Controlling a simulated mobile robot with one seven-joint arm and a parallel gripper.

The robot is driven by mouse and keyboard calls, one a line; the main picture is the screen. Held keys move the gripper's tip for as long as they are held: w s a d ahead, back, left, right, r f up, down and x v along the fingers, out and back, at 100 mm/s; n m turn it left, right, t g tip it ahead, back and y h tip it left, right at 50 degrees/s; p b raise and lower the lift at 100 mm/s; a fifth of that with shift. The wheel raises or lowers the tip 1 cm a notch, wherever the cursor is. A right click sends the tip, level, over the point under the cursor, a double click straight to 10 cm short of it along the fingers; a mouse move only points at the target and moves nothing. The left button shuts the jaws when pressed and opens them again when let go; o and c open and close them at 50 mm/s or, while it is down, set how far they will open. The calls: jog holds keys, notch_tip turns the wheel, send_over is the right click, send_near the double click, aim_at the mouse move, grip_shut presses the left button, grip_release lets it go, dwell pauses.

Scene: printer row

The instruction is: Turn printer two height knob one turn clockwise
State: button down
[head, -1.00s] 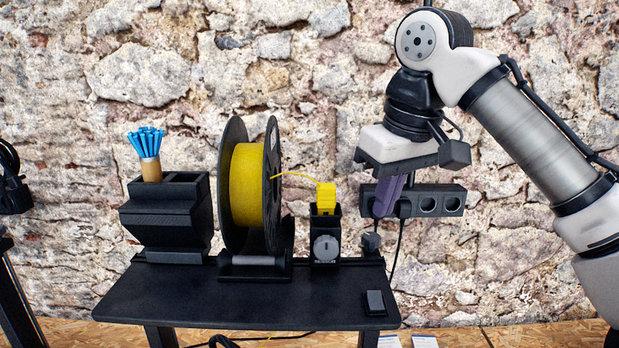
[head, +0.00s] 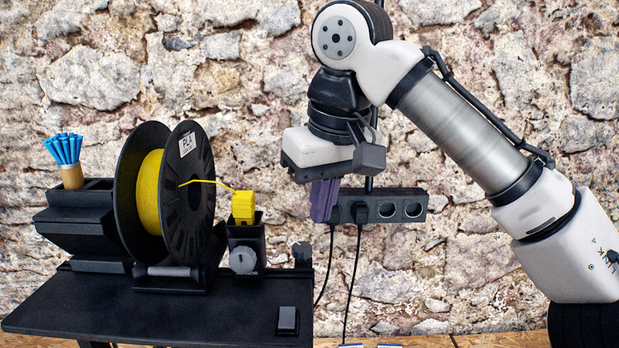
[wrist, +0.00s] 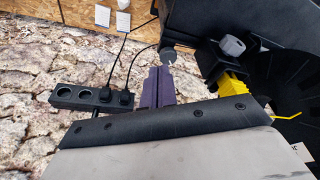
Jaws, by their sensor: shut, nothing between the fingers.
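My gripper (head: 322,214) is shut and empty, its purple fingers pointing down. In the head view it hangs above and slightly right of a small dark knob (head: 302,252) at the table's right end. In the wrist view the fingertips (wrist: 158,70) lie just short of that dark knob (wrist: 168,53), which bears a pale mark; I cannot tell if they touch. A larger grey knob (head: 243,260) is on the front of a small black holder with a yellow block (head: 243,206); it also shows in the wrist view (wrist: 232,45). No printer number is readable on either knob.
A spool of yellow filament (head: 149,193) stands on the black table (head: 180,312), left of the holder. Blue sticks (head: 65,148) stand in a cup at far left. A socket strip (head: 385,207) with cables hangs behind.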

jog(key=s+b+x, duration=0.1)
jog(key=x, duration=0.5)
jog(key=shift+d+f, duration=0.35)
jog(key=shift+a+r+p, duration=0.1)
jog(key=shift+a+p, duration=0.15)
jog(key=shift+p, duration=0.15)
dwell(0.7)
jog(key=shift+s+a, duration=0.3)
jog(key=shift+a, duration=0.1)
jog(key=shift+s, duration=0.1)
jog(key=shift+s+d, duration=0.15)
jog(key=shift+s, duration=0.1)
jog(key=shift+w+a+v, duration=0.1)
jog(key=shift+w+v, duration=0.1)
jog(key=shift+v, duration=0.75)
jog(key=shift+w+a+v, duration=0.15)
jog(key=shift+w+v, duration=0.05)
jog(key=shift+v, duration=0.75)
jog(key=shift+w+a+v, duration=0.1)
jog(key=shift+w+v, duration=0.1)
jog(key=shift+v, duration=0.8)
jog(key=shift+r, duration=0.1)
